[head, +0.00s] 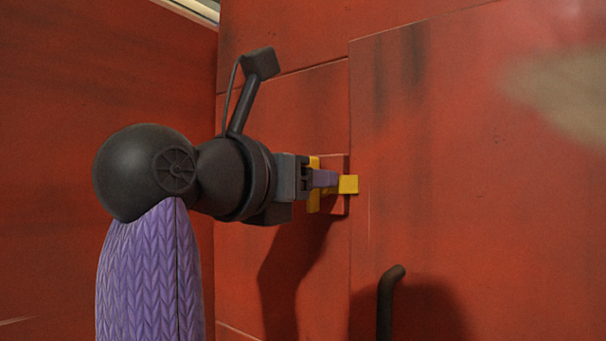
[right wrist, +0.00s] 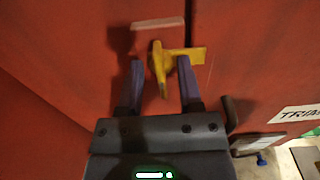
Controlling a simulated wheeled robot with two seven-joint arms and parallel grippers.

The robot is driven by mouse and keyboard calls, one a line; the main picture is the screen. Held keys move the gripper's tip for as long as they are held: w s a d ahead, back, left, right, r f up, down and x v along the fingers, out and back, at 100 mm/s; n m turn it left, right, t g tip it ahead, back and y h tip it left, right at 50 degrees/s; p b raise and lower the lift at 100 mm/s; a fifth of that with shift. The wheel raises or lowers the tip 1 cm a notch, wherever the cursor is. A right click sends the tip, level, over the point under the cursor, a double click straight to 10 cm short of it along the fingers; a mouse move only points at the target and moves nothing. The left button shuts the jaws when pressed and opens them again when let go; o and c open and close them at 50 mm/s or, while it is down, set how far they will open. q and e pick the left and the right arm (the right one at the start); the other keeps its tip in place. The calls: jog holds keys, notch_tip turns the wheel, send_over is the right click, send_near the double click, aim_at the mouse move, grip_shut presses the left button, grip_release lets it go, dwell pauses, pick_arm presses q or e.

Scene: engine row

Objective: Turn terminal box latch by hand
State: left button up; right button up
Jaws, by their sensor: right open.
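The yellow latch (head: 348,184) sits on a small plate on the red panel in the head view, partly hidden by my gripper. In the right wrist view the latch (right wrist: 180,58) shows an upright part and an arm reaching to the right. My right gripper (head: 325,180) is at the latch. In the right wrist view its two purple fingers (right wrist: 160,72) are open, with the upright part of the latch between or just beyond their tips. I cannot tell whether the fingers touch it. My left gripper is not in view.
Red panels (head: 480,160) surround the latch, with a side wall (head: 60,90) at the left. A dark bent handle (head: 388,300) sticks out below right of the latch; it also shows in the right wrist view (right wrist: 231,112). A white label (right wrist: 298,114) is at the right.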

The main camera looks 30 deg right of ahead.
grip_shut()
jog(key=shift+n, duration=0.3)
jog(key=shift+w+a+f+n+p, duration=0.15)
jog(key=shift+n+p, duration=0.25)
jog(key=shift+n, duration=2.45)
jog(key=shift+a+r+n+p, duration=0.1)
jog(key=shift+n+p, duration=0.25)
jog(key=shift+n, duration=2.55)
jog(key=shift+w+a+f+n+p, duration=0.15)
jog(key=shift+n+p, duration=0.25)
jog(key=shift+n, duration=2.45)
jog(key=shift+s, duration=0.1)
